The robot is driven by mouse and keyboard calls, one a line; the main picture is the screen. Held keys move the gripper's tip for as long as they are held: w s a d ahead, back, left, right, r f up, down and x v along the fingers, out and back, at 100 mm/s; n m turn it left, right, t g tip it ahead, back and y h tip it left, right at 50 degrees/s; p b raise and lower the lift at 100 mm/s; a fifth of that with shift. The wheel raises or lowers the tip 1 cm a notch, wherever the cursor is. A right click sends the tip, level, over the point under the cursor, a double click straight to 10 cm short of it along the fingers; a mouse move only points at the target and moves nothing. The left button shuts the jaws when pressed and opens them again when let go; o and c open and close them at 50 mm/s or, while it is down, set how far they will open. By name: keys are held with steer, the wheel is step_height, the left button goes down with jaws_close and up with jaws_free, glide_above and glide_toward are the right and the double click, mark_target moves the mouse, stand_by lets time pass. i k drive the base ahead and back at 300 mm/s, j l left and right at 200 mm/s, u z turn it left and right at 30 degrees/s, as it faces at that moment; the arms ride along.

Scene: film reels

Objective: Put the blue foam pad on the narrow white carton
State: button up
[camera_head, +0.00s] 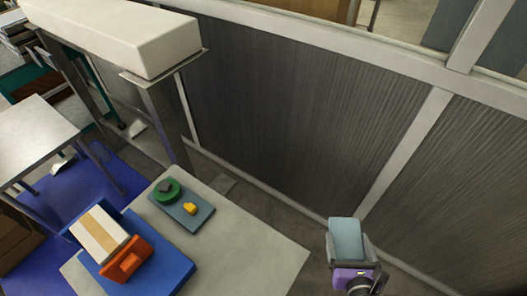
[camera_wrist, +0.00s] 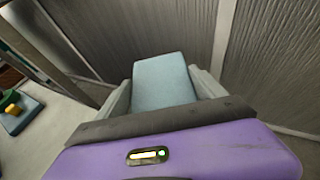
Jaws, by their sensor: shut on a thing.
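My gripper (camera_head: 352,264) is at the lower right of the head view, off the right edge of the table. It is shut on a grey-blue block, which looks like the blue foam pad (camera_head: 346,237). In the wrist view the pad (camera_wrist: 163,82) sits between the two pale fingers and sticks out beyond them. A white carton with a tan band (camera_head: 99,234), which looks like the narrow white carton, rests on a blue tray (camera_head: 172,268) at the lower left of the head view. The carton is well left of my gripper, and its top looks clear.
An orange block (camera_head: 127,259) is close against the carton's near end. A slate-blue mat (camera_head: 196,217) holds a green round thing (camera_head: 166,190) and a yellow piece (camera_head: 190,208). The grey table (camera_head: 251,242) is bare on its right. A ribbed dark partition (camera_head: 290,110) stands behind.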

mark_target(97, 232)
steer(key=k+j+u, duration=0.15)
steer(key=j+u, duration=0.15)
steer(key=k+j+u, duration=0.15)
steer(key=j+u, duration=0.5)
steer(key=k+j+u, duration=0.1)
steer(key=j+u, duration=0.25)
steer(key=j, duration=0.1)
